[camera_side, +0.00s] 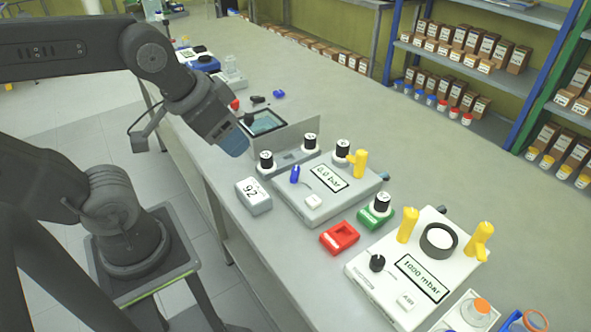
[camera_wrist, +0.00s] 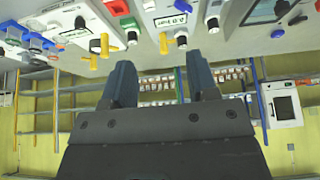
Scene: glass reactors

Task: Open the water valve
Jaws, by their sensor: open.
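My gripper (camera_side: 232,140) is in the left half of the side view, above the bench's near edge, left of and higher than the bench devices. In the wrist view, its two blue fingers (camera_wrist: 160,82) are apart with nothing between them. A white unit reading 0.0 bar (camera_side: 318,201) stands mid-bench. It carries a small upright blue handle (camera_side: 295,173), a yellow valve (camera_side: 357,162) and black knobs; the blue handle also shows in the wrist view (camera_wrist: 213,23). The gripper is apart from all of these. I cannot read which valve is for water.
A second white unit (camera_side: 376,289) reading 1000 mbar has yellow valves (camera_side: 407,225) and a round black-rimmed part. An upright grey panel (camera_side: 290,142) stands behind.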

